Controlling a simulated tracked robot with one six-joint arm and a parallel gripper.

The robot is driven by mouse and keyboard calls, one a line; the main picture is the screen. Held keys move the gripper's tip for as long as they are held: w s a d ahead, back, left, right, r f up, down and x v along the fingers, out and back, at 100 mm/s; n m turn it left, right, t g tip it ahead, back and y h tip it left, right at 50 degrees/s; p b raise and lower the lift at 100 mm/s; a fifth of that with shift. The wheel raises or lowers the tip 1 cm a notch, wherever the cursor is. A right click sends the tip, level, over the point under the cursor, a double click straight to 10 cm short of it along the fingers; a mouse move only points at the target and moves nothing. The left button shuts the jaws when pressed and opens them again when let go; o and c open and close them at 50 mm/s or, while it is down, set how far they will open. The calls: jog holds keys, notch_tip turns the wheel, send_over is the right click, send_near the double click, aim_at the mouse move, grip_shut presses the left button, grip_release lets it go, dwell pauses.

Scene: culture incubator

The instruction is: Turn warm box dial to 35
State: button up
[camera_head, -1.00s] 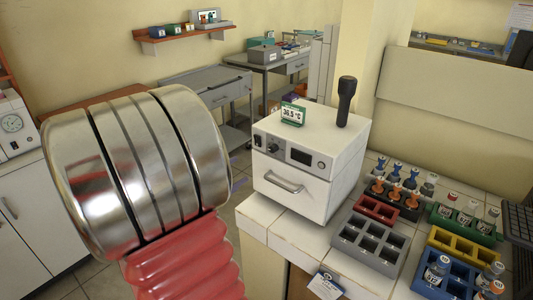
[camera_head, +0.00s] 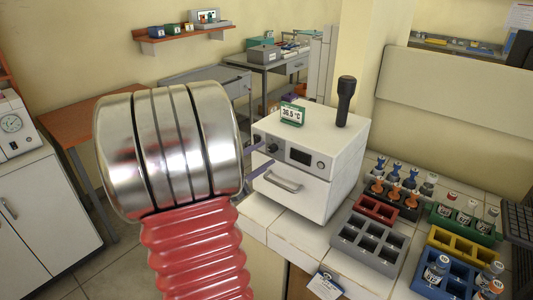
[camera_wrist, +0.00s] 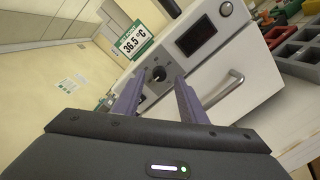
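The white warm box (camera_head: 325,160) stands on the white-tiled counter, with a dark round dial (camera_head: 272,147) on the left of its front panel. In the wrist view the dial (camera_wrist: 158,74) shows just beyond and between my fingertips, with a light pointer mark too small to read. In the wrist view my gripper (camera_wrist: 157,92) is open, with no clear contact with the dial.
A dark-handled upright tool (camera_head: 346,100) stands on the box. The box has a dark display (camera_head: 300,156) and a drawer handle (camera_head: 284,183) below the dial. Racks with vials and coloured blocks, including a grey rack (camera_head: 370,245), fill the counter to the right.

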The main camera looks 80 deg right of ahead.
aim_at(273, 148)
jog(key=shift+x, duration=1.2)
jog(key=shift+c, duration=0.2)
grip_shut()
